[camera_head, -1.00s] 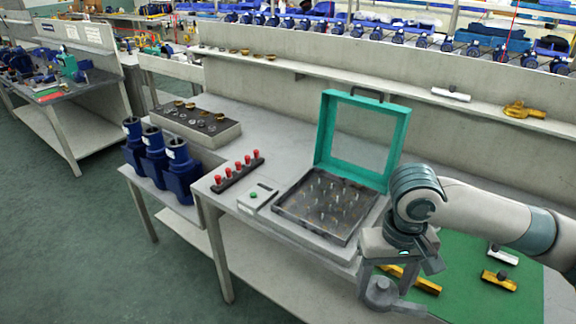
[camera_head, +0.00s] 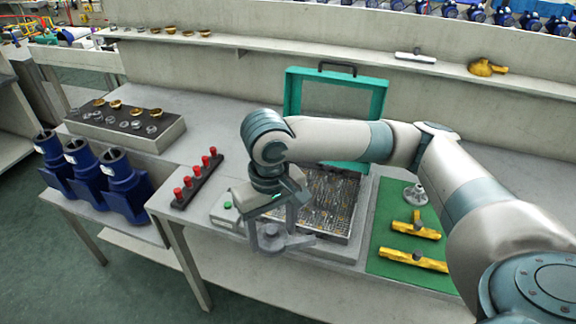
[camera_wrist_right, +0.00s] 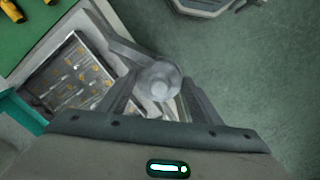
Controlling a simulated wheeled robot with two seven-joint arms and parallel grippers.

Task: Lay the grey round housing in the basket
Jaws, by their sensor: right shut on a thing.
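My right gripper (camera_head: 272,226) is shut on a grey round housing (camera_head: 270,241), a flat disc-like part with a raised middle. In the right wrist view the housing (camera_wrist_right: 160,80) sits between the two fingers. It hangs in the air in front of the shallow box (camera_head: 350,238) with the open teal lid (camera_head: 374,100), which may be the basket. The box has a patterned floor with small pins, partly hidden by my arm. In the right wrist view the box (camera_wrist_right: 68,82) lies left of the housing. My left gripper is not in view.
A green mat (camera_head: 390,265) right of the box holds yellow parts (camera_head: 416,229) and another grey flanged part (camera_head: 415,194). A rack of red-topped pegs (camera_head: 197,178) and a small green-button box (camera_head: 225,210) stand to the left. Blue pump bodies (camera_head: 120,185) stand farther left.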

